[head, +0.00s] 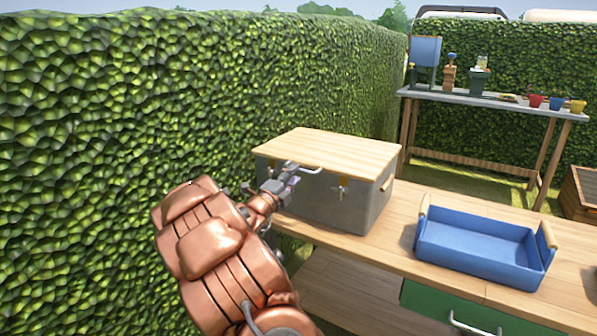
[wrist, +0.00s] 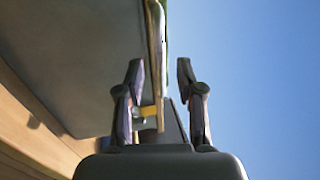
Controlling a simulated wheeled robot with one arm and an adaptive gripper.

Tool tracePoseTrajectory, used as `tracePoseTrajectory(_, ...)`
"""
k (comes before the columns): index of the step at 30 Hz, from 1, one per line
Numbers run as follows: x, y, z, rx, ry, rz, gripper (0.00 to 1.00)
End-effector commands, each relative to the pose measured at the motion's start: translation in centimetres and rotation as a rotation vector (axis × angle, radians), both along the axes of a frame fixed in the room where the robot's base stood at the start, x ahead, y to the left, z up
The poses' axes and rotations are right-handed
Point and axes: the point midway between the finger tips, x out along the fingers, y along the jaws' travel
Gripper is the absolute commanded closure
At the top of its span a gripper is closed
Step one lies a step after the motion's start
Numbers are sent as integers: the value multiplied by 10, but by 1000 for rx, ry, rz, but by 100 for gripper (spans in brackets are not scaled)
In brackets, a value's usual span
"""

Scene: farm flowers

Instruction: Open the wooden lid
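The wooden lid (head: 330,148) lies flat and closed on a grey metal box (head: 365,205) on the workbench. A pale metal handle (head: 308,170) shows at its front edge, with a brass latch (head: 341,187) to the right. My gripper (head: 284,180) is at the lid's front edge, left of centre. In the wrist view my gripper (wrist: 160,78) has its two fingers apart. The lid's edge (wrist: 155,40) runs in between them, closer to the left finger. I cannot tell whether a finger touches it. My gripper covers part of the box front.
A blue tray (head: 478,246) with wooden handles stands on the workbench (head: 400,245), right of the box. A green drawer (head: 450,308) is below it. A tall hedge (head: 130,90) rises close on the left. A second table (head: 490,100) with pots stands behind.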

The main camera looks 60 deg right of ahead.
Motion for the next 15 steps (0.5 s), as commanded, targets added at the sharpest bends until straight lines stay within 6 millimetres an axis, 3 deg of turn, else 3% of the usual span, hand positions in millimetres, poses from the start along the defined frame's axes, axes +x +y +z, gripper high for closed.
tracePoseTrajectory(7, 1, -24, 5, -3, 0, -1, 63)
tracePoseTrajectory(15, 2, -35, 7, 0, 1, 2, 63)
